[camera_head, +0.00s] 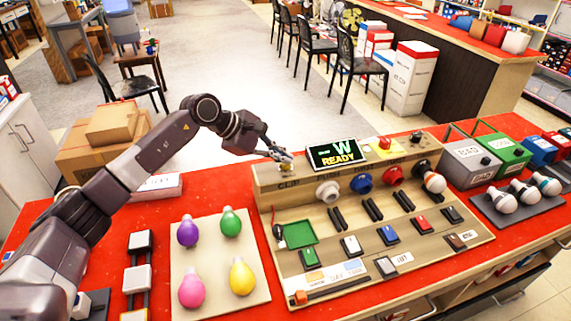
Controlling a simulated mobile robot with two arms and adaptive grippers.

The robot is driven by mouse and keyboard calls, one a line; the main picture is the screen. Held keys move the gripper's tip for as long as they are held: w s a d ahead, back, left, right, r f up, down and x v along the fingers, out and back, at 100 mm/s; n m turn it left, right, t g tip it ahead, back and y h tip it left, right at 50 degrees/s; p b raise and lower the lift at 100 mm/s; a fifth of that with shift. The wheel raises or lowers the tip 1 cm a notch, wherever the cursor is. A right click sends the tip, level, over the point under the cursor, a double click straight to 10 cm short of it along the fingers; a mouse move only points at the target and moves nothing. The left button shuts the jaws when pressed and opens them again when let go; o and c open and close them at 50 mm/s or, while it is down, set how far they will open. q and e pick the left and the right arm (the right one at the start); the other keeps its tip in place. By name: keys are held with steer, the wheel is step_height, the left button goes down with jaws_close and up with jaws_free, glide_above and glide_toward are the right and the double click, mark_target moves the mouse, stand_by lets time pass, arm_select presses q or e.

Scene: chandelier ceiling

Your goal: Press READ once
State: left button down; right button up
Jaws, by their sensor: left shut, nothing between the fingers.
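A wooden test console (345,225) stands on the red table. A red button on a yellow plate (385,143) is at the back right of the display. I cannot read a READ label on any of them. My left gripper (283,158) is shut and empty, at the console's back left, just left of the display; I cannot tell whether it touches anything. My right gripper is out of view.
Purple, green, pink and yellow bulbs lie on a beige board (216,250) left of the console. White bulbs sit in a dark holder (520,203) at right, near a grey bin (472,162) and a green bin (503,150). Cardboard boxes (105,150) stand behind my left arm.

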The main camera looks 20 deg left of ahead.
mark_target(283, 165)
arm_select(q)
steer(key=shift+f, duration=0.2)
stand_by(0.5)
steer(key=shift+r, duration=0.85)
steer(key=shift+r+p, duration=1.25)
steer(key=shift+r, duration=1.25)
